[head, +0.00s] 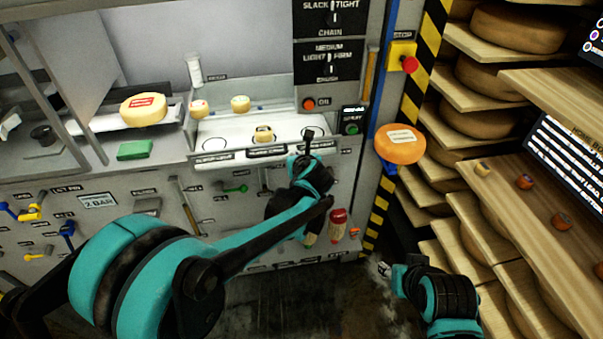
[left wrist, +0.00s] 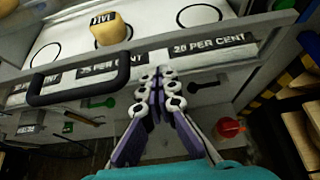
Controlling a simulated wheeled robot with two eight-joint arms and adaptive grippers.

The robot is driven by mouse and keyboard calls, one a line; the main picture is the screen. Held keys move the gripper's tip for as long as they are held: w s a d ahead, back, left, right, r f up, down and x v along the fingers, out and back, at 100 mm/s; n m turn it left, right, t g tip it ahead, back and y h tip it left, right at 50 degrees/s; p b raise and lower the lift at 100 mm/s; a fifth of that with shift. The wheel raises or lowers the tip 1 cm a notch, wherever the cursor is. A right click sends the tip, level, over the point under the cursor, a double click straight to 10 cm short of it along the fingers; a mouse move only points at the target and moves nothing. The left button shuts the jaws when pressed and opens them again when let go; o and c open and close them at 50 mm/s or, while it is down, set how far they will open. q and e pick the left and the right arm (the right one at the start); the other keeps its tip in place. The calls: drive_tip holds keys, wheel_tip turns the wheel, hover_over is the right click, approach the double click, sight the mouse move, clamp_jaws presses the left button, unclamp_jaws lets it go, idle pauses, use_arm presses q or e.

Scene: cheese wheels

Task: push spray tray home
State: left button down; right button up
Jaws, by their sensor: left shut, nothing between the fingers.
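The white spray tray (head: 218,130) sits in the machine bay, with black circles and per cent labels along its front. In the left wrist view its front rim (left wrist: 245,27) and black bar handle (left wrist: 80,88) show. A small pale yellow cheese (head: 263,135) with a dark-lettered label stands on its middle circle; it also shows in the left wrist view (left wrist: 110,32). My left gripper (head: 308,136) is shut and empty at the tray's front right, by the 20 per cent label; contact is unclear. My right gripper (head: 384,268) hangs low at the right, its fingers too small to read.
A red-labelled cheese (head: 143,109) and a green block (head: 135,150) are left of the tray. An orange cheese (head: 400,144) is right of the blue post. Shelves of cheese wheels (head: 515,28) bound the right side. A red-topped bottle (head: 337,222) stands below the bay.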

use_arm(q)
drive_tip(key=w+a, duration=0.1)
drive_tip(key=w, duration=0.2)
drive_tip(key=w+a, duration=0.1)
drive_tip(key=w, duration=0.2)
drive_tip(key=w+a, duration=0.1)
drive_tip(key=w, duration=0.3)
drive_tip(key=shift+w+p, duration=0.1)
drive_tip(key=shift+p, duration=0.25)
drive_tip(key=shift+w+r, duration=0.1)
drive_tip(key=shift+w, duration=0.15)
drive_tip(key=shift+r, duration=0.1)
